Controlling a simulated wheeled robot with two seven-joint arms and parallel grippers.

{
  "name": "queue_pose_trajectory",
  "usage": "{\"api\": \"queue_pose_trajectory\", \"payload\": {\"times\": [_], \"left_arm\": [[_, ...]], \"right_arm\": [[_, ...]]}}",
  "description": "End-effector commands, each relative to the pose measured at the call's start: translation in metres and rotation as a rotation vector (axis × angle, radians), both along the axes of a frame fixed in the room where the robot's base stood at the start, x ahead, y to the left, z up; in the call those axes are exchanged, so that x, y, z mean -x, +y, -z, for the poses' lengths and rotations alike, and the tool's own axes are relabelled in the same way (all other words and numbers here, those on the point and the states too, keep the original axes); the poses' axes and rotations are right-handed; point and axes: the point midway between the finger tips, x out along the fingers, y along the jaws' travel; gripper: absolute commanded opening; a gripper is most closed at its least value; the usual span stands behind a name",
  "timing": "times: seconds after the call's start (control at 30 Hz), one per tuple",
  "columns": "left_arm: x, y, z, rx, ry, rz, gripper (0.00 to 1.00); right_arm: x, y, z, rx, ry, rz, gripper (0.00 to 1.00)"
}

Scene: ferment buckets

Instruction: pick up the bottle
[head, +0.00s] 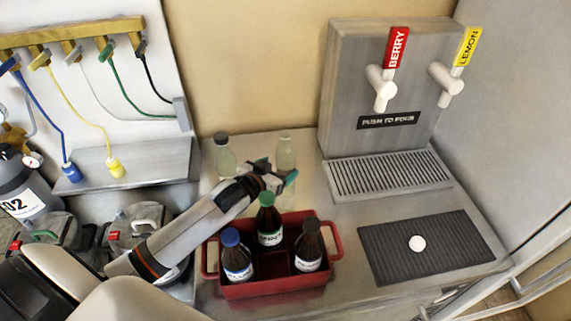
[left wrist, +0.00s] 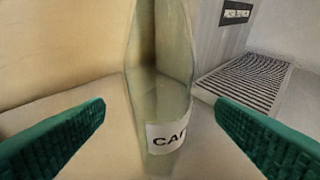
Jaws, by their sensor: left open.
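A clear, pale green glass bottle (head: 285,151) stands on the steel counter behind the red crate. In the left wrist view the bottle (left wrist: 160,85) fills the middle, upright, with a white label partly reading "CA". My left gripper (head: 277,179) is open, with its green fingers (left wrist: 160,135) on either side of the bottle's line and a gap on both sides. I cannot tell how deep the bottle sits between them. In the head view the gripper hides part of the bottle. My right gripper is not in view.
A second clear bottle (head: 225,157) with a dark cap stands to the left. A red crate (head: 275,289) with three brown bottles lies below the gripper. A steel dispenser (head: 365,90) with a drip grate (head: 388,174) stands right. A dark mat (head: 425,248) carries a white round thing (head: 416,243).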

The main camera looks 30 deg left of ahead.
Motion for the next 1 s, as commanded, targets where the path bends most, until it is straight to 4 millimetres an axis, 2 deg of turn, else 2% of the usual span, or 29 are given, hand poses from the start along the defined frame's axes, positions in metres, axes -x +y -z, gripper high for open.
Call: {"api": "queue_pose_trajectory", "payload": {"times": [0.3,0.67,0.9,1.0], "left_arm": [[-0.041,-0.002,0.015,0.001,0.0,-0.001,0.79],[-0.047,-0.002,0.019,0.0,0.0,-0.001,0.77],[-0.046,-0.002,0.019,0.0,0.001,-0.001,0.38],[-0.047,-0.002,0.018,0.0,-0.002,0.0,0.24]], "right_arm": [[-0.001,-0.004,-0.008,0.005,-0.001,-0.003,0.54],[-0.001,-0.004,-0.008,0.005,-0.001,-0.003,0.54],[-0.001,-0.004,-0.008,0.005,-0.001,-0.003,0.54],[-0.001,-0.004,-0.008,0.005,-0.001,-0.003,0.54]]}}
